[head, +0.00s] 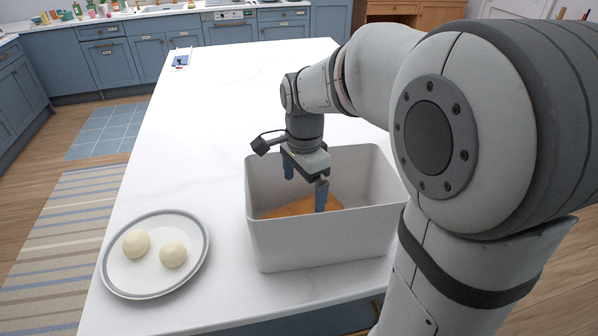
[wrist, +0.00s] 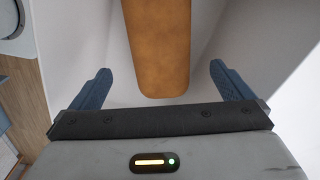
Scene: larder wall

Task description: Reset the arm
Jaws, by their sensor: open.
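My gripper (head: 305,180) points down over the white bin (head: 318,243), its fingertips at about rim level or just inside. In the wrist view my gripper (wrist: 160,88) shows two blue fingers spread wide apart, with nothing held between them. An orange-brown item (wrist: 157,45) with a rounded end lies in the bin, below and beyond the fingers. In the head view this orange item (head: 300,207) is partly hidden by the bin's front wall and a finger. My arm reaches in from the right.
A plate (head: 150,282) with two pale round balls, one (head: 136,243) beside the other (head: 173,254), stands left of the bin on the white counter (head: 215,110). A small blue-and-white object (head: 180,59) lies at the far left corner. The counter's middle is clear.

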